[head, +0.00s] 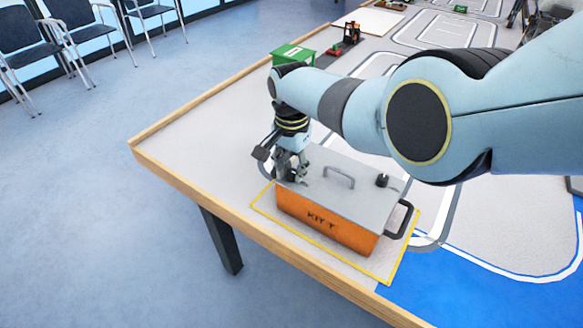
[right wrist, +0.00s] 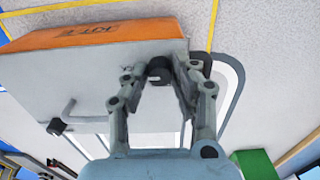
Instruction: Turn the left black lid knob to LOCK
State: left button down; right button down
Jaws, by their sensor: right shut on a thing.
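An orange case (head: 325,222) with a grey lid (head: 350,195) and a "KIT" label stands near the table's front edge. My right gripper (head: 291,178) reaches down to the lid's left end and hides most of the left knob in the head view. In the right wrist view the left black lid knob (right wrist: 159,70) sits between the fingertips of my right gripper (right wrist: 161,78), which is shut on it. The right black knob (head: 382,181) stands free at the lid's other end, also in the right wrist view (right wrist: 57,126). I cannot read any LOCK mark. My left gripper is out of view.
A lid handle (head: 339,176) rises between the knobs, and a black side handle (head: 401,220) sticks out at right. A yellow outline (head: 400,262) surrounds the case. A green box (head: 292,54) stands farther back. The table's wooden edge (head: 215,200) is close.

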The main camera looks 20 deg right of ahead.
aim_at(292, 171)
jog(key=c, duration=1.1)
grip_release()
jog(key=shift+o, duration=0.2)
notch_tip(292, 171, up, 12)
